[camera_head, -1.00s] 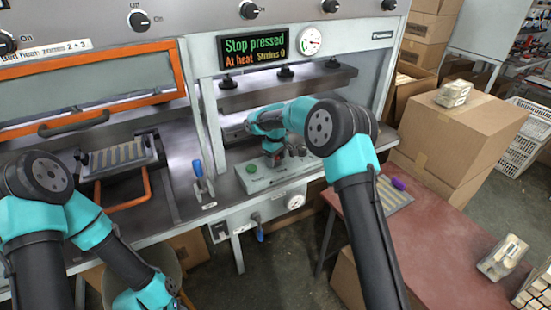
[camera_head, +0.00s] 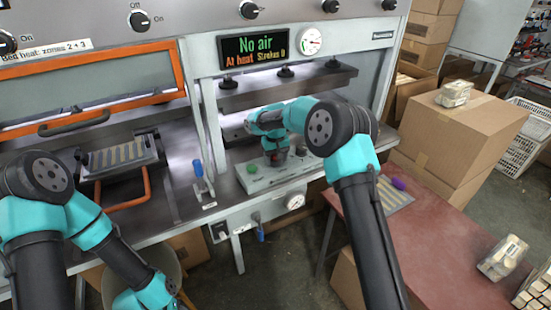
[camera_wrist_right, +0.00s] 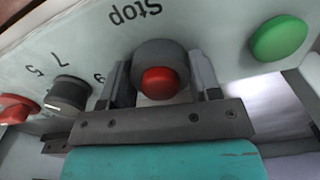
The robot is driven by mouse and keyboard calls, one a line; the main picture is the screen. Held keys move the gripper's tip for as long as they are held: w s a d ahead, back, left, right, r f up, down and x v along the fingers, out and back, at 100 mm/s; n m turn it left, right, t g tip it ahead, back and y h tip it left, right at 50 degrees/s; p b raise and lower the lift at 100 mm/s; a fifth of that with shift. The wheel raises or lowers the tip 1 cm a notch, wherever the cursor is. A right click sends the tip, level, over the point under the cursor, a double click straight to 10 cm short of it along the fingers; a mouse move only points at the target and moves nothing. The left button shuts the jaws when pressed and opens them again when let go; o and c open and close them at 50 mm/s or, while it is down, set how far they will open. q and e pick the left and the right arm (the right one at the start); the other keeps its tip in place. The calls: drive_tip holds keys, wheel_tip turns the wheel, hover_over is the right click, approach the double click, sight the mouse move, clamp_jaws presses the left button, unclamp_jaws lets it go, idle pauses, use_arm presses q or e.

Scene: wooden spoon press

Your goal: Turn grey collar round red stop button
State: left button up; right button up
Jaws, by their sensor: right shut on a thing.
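The red stop button (camera_wrist_right: 160,83) sits inside a round grey collar (camera_wrist_right: 160,52) on the pale control box (camera_head: 262,184), under the upside-down word "Stop" in the right wrist view. My right gripper (camera_wrist_right: 160,72) is shut on the grey collar, one finger on each side of it. In the head view the right gripper (camera_head: 275,157) is at the box and mostly hides the button and collar. The press display (camera_head: 254,46) reads "No air", "At heat" and "Strokes 0". My left gripper is outside the head view.
A blue-handled lever (camera_head: 198,170) stands beside the box. The press's upper plate (camera_head: 285,88) overhangs behind.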

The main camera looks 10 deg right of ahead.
drive_tip(key=o, duration=0.9)
wheel_tip(320, 180, up, 18)
drive_tip(key=shift+f, duration=0.25)
drive_tip(key=shift+f, duration=0.1)
idle(0.3)
